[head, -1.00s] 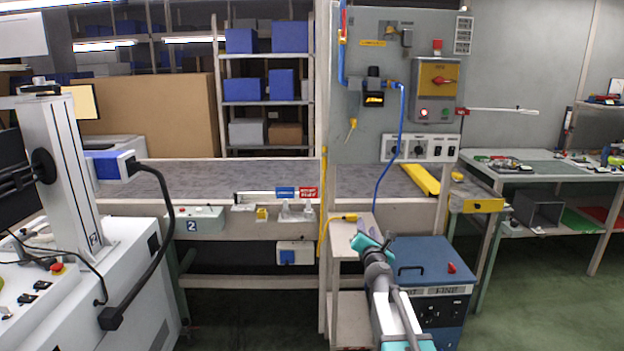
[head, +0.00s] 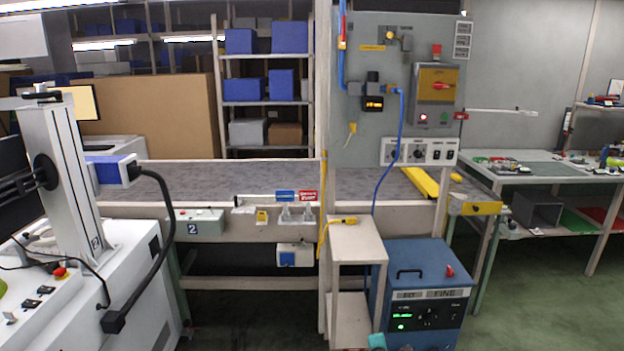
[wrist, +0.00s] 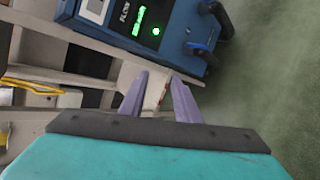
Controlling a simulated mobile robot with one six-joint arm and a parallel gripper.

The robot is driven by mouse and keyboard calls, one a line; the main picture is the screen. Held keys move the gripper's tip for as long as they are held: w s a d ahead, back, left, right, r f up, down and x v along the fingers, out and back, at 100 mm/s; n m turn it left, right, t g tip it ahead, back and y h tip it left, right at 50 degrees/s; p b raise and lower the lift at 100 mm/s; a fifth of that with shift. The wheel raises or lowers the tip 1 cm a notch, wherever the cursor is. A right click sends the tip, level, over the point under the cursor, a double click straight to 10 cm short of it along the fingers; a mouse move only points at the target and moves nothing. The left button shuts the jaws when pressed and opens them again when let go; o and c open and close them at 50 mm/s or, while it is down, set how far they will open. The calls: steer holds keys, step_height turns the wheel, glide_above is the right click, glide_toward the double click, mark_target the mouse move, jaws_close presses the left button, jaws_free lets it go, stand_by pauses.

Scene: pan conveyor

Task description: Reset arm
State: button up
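In the wrist view my gripper (wrist: 158,80) shows two purple fingers standing apart with nothing between them, so it is open and empty. Behind the fingers are the blue power unit (wrist: 185,38), with a lit green display, and a pale stand. In the head view only a small teal piece of my arm shows at the bottom edge, in front of the blue power unit (head: 425,275); my fingers cannot be made out there.
A pale stand (head: 357,240) is left of the blue unit. The conveyor (head: 240,178) runs behind, under a grey control panel (head: 390,140) with a blue hose and lit orange display. A white machine (head: 125,270) stands left. Green floor at right is clear.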

steer(key=s+f+m+g+p, duration=0.1)
steer(key=s+f+m+g, duration=0.3)
steer(key=s+f, duration=0.7)
steer(key=s+f+m+g+p, duration=0.1)
steer(key=s+f+m+g, duration=0.3)
steer(key=s+f, duration=0.75)
steer(key=s+a+r+m+g+y, duration=0.1)
steer(key=s+a+m+g, duration=0.1)
steer(key=s, duration=0.6)
steer(key=s+a+r+m+g+y, duration=0.1)
steer(key=s+a+m+g, duration=0.1)
steer(key=s+m, duration=0.3)
steer(key=s+a+r+m+g+y, duration=0.1)
steer(key=s+a+r+m+g, duration=0.1)
steer(key=s, duration=0.9)
steer(key=shift+a+m+g+y, duration=0.35)
steer(key=shift+m+g, duration=0.35)
steer(key=shift+m, duration=0.3)
steer(key=shift+a, duration=0.1)
